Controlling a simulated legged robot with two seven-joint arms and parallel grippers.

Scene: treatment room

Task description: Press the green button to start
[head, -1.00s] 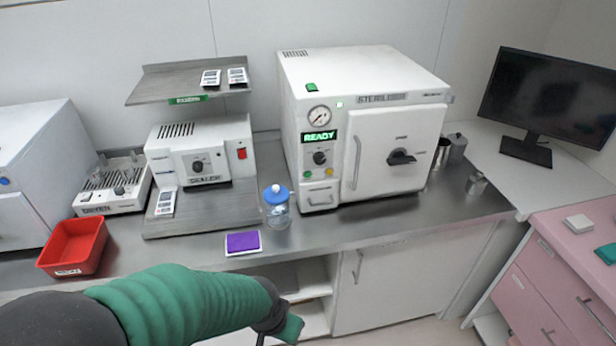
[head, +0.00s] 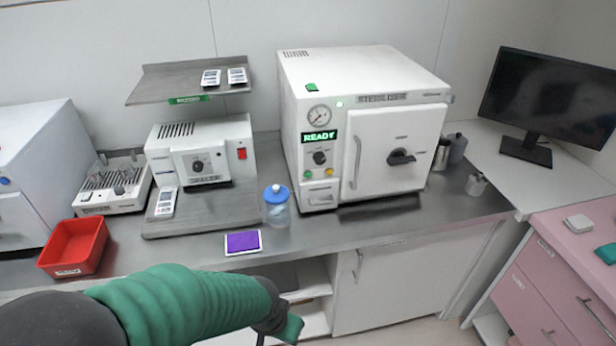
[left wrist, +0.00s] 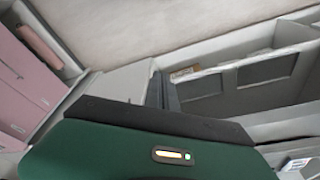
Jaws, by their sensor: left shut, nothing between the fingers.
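The steriliser (head: 365,125) is a white box on the metal counter, its door shut and its small display reading READY in green. A small green button (head: 307,174) sits low on its front panel, beside a yellow one (head: 329,172) and below a dark knob. My left arm comes in from the lower left, and its gripper (head: 290,328) hangs low in front of the counter, well below and apart from the button. In the left wrist view, my left gripper's dark fingers (left wrist: 163,92) are together with nothing between them. My right gripper is in neither view.
A jar with a blue lid (head: 277,206) and a purple pad (head: 243,243) stand on the counter in front of the steriliser's left side. A red tray (head: 75,247) and a sealer (head: 203,155) are further left. Metal canisters (head: 457,149) stand at the right.

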